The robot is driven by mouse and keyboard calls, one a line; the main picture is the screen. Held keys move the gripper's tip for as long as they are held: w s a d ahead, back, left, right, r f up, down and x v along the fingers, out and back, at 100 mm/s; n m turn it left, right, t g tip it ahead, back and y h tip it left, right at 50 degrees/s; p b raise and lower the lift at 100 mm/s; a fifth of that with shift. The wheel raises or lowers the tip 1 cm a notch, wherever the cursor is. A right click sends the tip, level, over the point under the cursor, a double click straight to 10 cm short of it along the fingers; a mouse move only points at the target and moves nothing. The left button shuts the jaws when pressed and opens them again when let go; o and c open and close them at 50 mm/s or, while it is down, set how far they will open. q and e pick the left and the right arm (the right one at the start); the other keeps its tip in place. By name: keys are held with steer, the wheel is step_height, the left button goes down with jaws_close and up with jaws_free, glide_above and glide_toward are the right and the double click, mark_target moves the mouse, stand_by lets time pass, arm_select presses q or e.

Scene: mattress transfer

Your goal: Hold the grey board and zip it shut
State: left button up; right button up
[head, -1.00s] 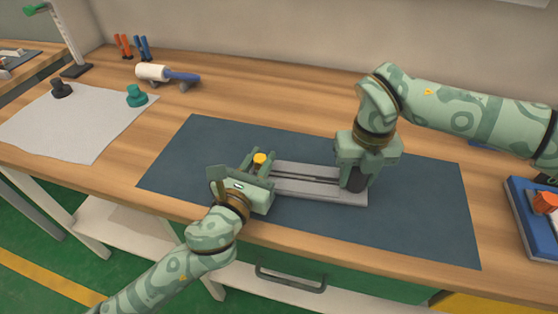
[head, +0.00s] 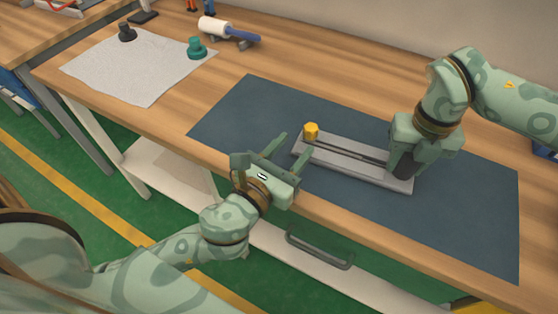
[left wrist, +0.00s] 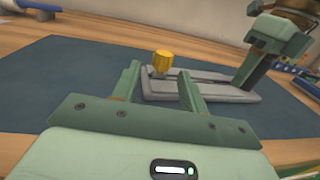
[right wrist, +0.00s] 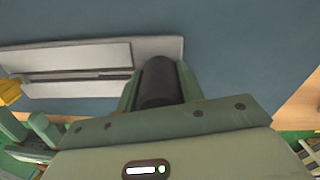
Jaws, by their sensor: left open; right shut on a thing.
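The grey board (head: 345,168) lies flat on the dark blue mat, with a long slot along its length. A yellow knob (head: 311,130) stands at the slot's left end; it also shows in the left wrist view (left wrist: 162,61). My left gripper (head: 292,152) is open and empty at the mat's front edge, apart from the knob, its fingers pointing toward the board's left end. My right gripper (head: 405,160) is shut on the black cylinder (right wrist: 158,82) at the board's right end. My right fingers partly hide the cylinder.
The blue mat (head: 255,105) is clear around the board. A white sheet (head: 130,75) with a teal knob (head: 196,48) and a black knob (head: 127,32) lies at the left. A roller (head: 230,32) rests behind. A drawer handle (head: 320,250) sticks out in front.

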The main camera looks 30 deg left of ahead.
arm_select(q)
steer(key=s, duration=0.5)
steer(key=shift+s+a, duration=0.15)
steer(key=shift+a, duration=0.15)
arm_select(e)
steer(key=o, duration=1.3)
